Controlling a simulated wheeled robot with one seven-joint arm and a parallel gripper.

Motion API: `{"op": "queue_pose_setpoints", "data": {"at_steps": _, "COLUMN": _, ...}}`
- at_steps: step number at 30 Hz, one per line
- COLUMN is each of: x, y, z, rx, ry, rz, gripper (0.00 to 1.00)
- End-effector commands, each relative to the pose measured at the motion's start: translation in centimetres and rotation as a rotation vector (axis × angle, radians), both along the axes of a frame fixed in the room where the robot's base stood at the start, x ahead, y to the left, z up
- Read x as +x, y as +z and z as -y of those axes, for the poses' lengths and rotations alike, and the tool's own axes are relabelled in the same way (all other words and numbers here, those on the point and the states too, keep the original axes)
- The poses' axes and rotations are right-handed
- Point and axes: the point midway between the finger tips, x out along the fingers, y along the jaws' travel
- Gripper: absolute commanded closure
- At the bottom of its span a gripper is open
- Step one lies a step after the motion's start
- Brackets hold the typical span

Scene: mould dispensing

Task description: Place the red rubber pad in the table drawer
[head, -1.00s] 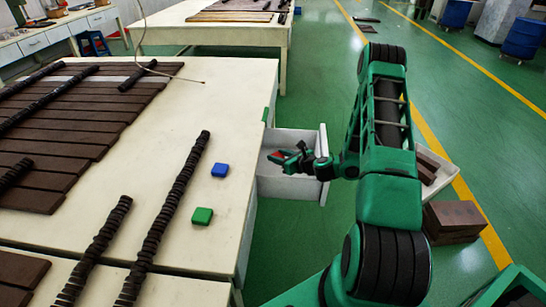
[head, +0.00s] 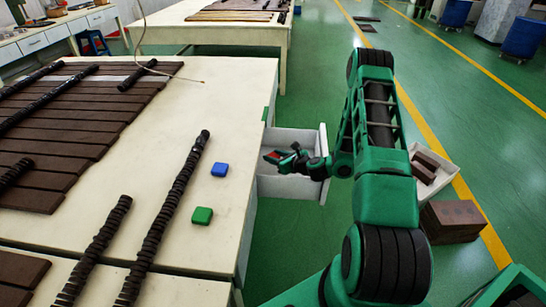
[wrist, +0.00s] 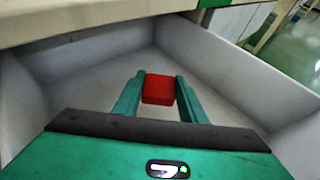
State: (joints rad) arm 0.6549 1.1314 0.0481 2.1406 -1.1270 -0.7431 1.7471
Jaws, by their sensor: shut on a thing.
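The red rubber pad (wrist: 158,89) sits between the two green fingers of my gripper (wrist: 158,98) in the wrist view. In the head view my gripper (head: 274,158) is inside the open table drawer (head: 323,150), and only a little red shows at its fingertips. My gripper is shut on the pad. The drawer's pale floor and walls (wrist: 215,60) surround the pad in the wrist view. I cannot tell whether the pad touches the drawer floor.
The white table (head: 235,95) stands left of the drawer, with a blue block (head: 219,170) and a green block (head: 202,216) on top. Dark ribbed rods and brown slabs lie farther left. A white bin (head: 446,168) and a brown block (head: 452,222) are on the floor at right.

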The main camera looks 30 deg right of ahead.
Motion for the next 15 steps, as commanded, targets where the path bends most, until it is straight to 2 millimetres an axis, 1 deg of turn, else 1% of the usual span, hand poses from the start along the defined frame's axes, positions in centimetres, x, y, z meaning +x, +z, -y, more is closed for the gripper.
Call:
{"op": "queue_pose_setpoints", "data": {"at_steps": 4, "x": 0.04, "y": -0.16, "z": -0.11, "rx": 0.001, "ry": 0.001, "rz": 0.001, "gripper": 0.85}}
{"op": "queue_pose_setpoints", "data": {"at_steps": 5, "x": 0.03, "y": -0.15, "z": -0.12, "rx": 0.0, "ry": 0.001, "rz": 0.0, "gripper": 0.6}}
{"op": "queue_pose_setpoints", "data": {"at_steps": 6, "x": 0.03, "y": -0.15, "z": -0.12, "rx": 0.0, "ry": 0.001, "rz": 0.0, "gripper": 0.51}}
{"op": "queue_pose_setpoints", "data": {"at_steps": 7, "x": 0.03, "y": -0.15, "z": -0.12, "rx": 0.0, "ry": 0.001, "rz": 0.0, "gripper": 0.44}}
{"op": "queue_pose_setpoints", "data": {"at_steps": 15, "x": 0.02, "y": -0.15, "z": -0.11, "rx": 0.0, "ry": 0.001, "rz": 0.0, "gripper": 0.44}}
